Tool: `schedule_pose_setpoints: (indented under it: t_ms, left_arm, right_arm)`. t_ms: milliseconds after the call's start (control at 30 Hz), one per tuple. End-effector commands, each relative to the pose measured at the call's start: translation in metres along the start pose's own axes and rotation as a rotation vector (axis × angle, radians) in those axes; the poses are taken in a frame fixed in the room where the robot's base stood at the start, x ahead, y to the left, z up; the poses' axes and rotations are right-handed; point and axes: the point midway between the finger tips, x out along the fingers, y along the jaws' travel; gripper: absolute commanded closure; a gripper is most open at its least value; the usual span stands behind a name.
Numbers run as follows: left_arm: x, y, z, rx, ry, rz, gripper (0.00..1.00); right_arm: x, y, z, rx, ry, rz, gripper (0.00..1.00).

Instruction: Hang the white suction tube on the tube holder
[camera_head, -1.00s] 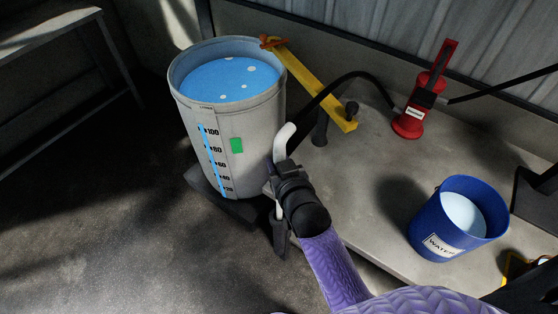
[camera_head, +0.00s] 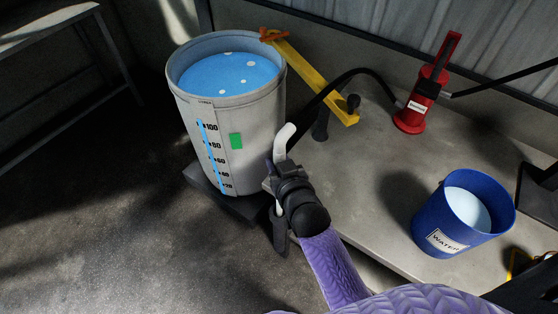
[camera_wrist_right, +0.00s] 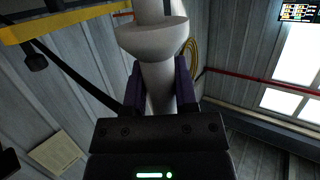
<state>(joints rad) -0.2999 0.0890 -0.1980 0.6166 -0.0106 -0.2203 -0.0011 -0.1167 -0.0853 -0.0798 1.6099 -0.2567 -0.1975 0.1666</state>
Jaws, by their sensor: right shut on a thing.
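The white suction tube (camera_head: 285,138) stands roughly upright beside the grey drum, its bent upper end above my right gripper (camera_head: 280,168). The right gripper is shut on the tube. In the right wrist view, the tube (camera_wrist_right: 153,38) has a wide collar and passes between the two fingers (camera_wrist_right: 158,92). A black hose runs from near the tube's top towards the red pump. A yellow bar (camera_head: 305,73) with an orange piece (camera_head: 272,36) at the drum's rim looks like the tube holder. The tube is apart from the orange piece. My left gripper is not in view.
The grey drum (camera_head: 252,125) holds blue liquid and stands close to the tube and gripper. A red pump (camera_head: 412,114) and a blue water bucket (camera_head: 432,215) stand on the concrete ledge (camera_head: 350,195). Open floor lies at the lower left.

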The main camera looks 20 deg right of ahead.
Motion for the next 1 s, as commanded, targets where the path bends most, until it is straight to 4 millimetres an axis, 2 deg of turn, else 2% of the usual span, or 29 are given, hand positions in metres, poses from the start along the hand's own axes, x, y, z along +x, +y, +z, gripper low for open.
schedule_pose_setpoints:
  t_ms: [1000]
  left_arm:
    - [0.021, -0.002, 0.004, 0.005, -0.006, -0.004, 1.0]
  right_arm:
    - [0.007, 0.0, 0.025, 0.0, 0.002, 0.0, 1.0]
